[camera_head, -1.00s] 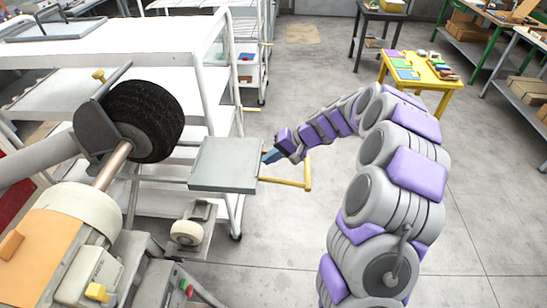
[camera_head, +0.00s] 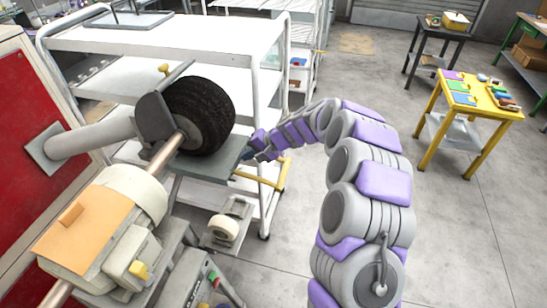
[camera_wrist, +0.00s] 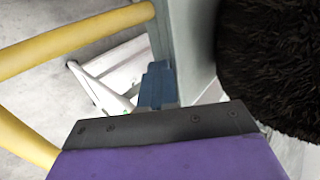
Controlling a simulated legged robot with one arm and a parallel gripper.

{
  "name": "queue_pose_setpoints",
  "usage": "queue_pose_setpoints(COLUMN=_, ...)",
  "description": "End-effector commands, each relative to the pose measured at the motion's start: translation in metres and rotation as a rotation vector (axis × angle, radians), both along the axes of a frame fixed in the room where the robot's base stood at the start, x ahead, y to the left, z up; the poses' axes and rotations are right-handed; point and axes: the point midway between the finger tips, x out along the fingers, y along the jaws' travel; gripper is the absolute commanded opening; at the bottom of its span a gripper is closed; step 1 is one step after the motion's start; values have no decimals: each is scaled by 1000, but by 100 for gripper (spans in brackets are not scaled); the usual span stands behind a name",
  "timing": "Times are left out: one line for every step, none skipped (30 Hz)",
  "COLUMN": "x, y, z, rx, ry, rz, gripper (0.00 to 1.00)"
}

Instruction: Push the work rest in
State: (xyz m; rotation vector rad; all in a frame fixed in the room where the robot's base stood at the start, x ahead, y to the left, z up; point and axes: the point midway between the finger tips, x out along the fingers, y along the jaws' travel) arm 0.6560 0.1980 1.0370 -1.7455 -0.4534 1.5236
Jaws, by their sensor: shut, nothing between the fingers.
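The work rest (camera_head: 208,164) is a flat grey plate, now largely under the black buffing brush (camera_head: 200,115) in the head view. Its yellow handle (camera_head: 283,175) sticks out at the right end. My gripper (camera_head: 246,158) is at the plate's right edge, beside the handle, and partly hidden there. In the wrist view, the shut blue fingers (camera_wrist: 157,85) are against or very near the plate's grey edge (camera_wrist: 192,40); contact is unclear. The yellow handle (camera_wrist: 75,40) lies to the left and the brush (camera_wrist: 272,60) to the right.
A white shelf cart (camera_head: 160,40) stands behind the brush. A yellow table (camera_head: 475,105) is at the back right.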

Motion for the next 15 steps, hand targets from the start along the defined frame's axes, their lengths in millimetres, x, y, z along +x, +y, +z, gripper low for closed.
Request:
queue_pose_setpoints(x=3, y=12, z=0, rx=-2, ry=-2, rz=5, gripper=0)
queue_pose_setpoints(x=5, y=17, z=0, rx=-3, ry=-2, rz=3, gripper=0)
queue_pose_setpoints(x=8, y=24, z=0, rx=-3, ry=-1, rz=2, gripper=0)
queue_pose_setpoints(x=10, y=29, z=-1, rx=-2, ry=-2, rz=2, gripper=0)
queue_pose_setpoints(x=11, y=33, z=-1, rx=-1, ry=-1, rz=1, gripper=0)
queue_pose_setpoints(x=12, y=38, z=-1, rx=-1, ry=0, rz=1, gripper=0)
queue_pose_setpoints(x=13, y=41, z=-1, rx=-1, ry=0, rz=1, gripper=0)
queue_pose_setpoints(x=14, y=44, z=-1, rx=-1, ry=0, rz=0, gripper=0)
queue_pose_setpoints(x=15, y=46, z=-1, rx=-1, ry=0, rz=0, gripper=0)
queue_pose_setpoints(x=16, y=48, z=-1, rx=-1, ry=0, rz=0, gripper=0)
queue_pose_setpoints(x=16, y=49, z=0, rx=0, ry=-1, rz=1, gripper=0)
queue_pose_setpoints(x=17, y=51, z=0, rx=0, ry=-1, rz=0, gripper=0)
queue_pose_setpoints(x=17, y=52, z=0, rx=0, ry=-1, rz=0, gripper=0)
queue_pose_setpoints(x=17, y=52, z=0, rx=0, ry=-1, rz=0, gripper=0)
queue_pose_setpoints(x=18, y=53, z=0, rx=0, ry=-1, rz=0, gripper=0)
